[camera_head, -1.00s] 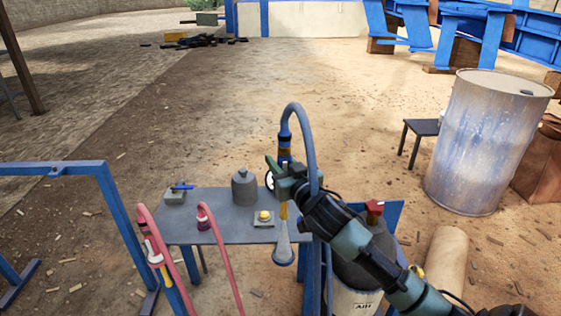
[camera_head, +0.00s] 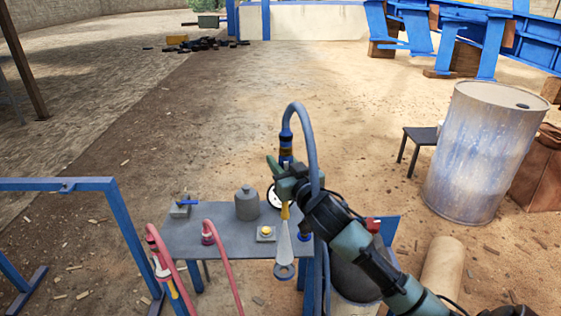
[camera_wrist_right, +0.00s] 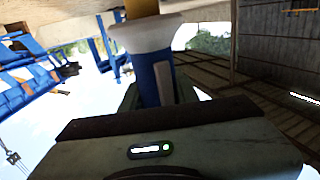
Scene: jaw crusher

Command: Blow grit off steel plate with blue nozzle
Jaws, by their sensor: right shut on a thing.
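My right gripper (camera_head: 288,184) is shut on the blue nozzle (camera_head: 286,143), which hangs upright with a grey-blue hose (camera_head: 308,142) looping from its top. Its yellow tip (camera_head: 285,212) points down, and a pale cone (camera_head: 284,243) ending in a ring spreads below it, over the right part of the grey tabletop (camera_head: 200,243). I cannot tell whether this top is the steel plate, and no grit is clearly visible on it. In the right wrist view the nozzle's blue body (camera_wrist_right: 154,78) with a white collar stands between the jaws. My left gripper is out of view.
A blue frame (camera_head: 125,225) is at left; a rusty drum (camera_head: 478,155) and small dark table (camera_head: 421,136) are at right.

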